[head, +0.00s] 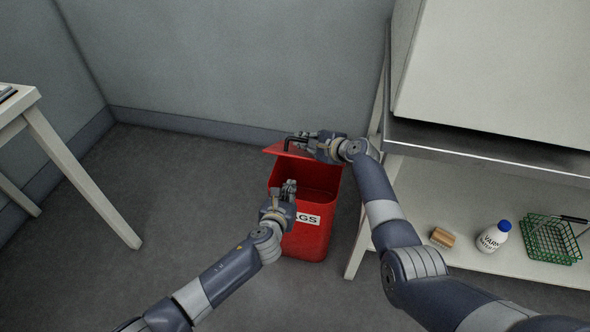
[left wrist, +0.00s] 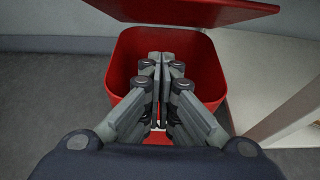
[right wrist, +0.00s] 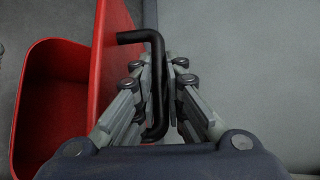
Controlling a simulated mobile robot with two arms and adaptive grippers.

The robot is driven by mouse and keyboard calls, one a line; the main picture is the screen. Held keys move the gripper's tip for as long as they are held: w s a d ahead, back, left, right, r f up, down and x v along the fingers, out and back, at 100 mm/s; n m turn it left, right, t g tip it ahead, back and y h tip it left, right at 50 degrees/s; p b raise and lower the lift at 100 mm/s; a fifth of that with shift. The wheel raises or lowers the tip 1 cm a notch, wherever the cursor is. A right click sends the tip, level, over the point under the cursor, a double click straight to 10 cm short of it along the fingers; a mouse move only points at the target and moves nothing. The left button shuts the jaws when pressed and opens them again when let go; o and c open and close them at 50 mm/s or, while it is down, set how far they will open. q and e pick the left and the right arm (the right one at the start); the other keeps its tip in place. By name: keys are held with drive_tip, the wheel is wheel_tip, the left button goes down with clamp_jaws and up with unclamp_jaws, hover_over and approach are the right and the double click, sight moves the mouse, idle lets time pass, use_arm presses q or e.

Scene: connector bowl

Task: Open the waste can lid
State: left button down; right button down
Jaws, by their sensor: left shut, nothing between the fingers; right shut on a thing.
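A red waste can (head: 306,240) stands on the floor, with a white label partly hidden by my left gripper. Its red lid (head: 283,151) is raised and tilted up at the back, and the can's inside shows. A black bent handle (right wrist: 156,60) is on the lid. My right gripper (head: 306,143) is shut on this handle, which also shows in the head view (head: 290,141). My left gripper (head: 290,187) is shut and empty in front of the can's opening. In the left wrist view its fingers (left wrist: 153,62) overlap the opening, and the lid (left wrist: 200,10) stands above.
A bench (head: 480,152) with a lower shelf stands close on the right. The shelf holds a wooden brush (head: 442,237), a white bottle (head: 493,236) and a green basket (head: 552,240). A table (head: 62,155) is at the left. The floor between is clear.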

use_arm(q)
drive_tip(key=w+d+r, duration=0.1)
drive_tip(key=w+d, duration=0.1)
drive_tip(key=w, duration=0.4)
drive_tip(key=shift+w+r, duration=0.2)
drive_tip(key=shift+w, duration=0.1)
drive_tip(key=shift+r, duration=0.1)
drive_tip(key=shift+w+d+r, duration=0.15)
drive_tip(key=shift+w+r, duration=0.25)
drive_tip(key=shift+r, duration=0.25)
use_arm(e)
drive_tip(key=shift+f, duration=0.1)
use_arm(q)
drive_tip(key=shift+r, duration=0.15)
use_arm(e)
drive_tip(key=c, duration=1.7)
unclamp_jaws()
drive_tip(key=shift+s+f, duration=0.1)
drive_tip(key=shift+o, duration=0.2)
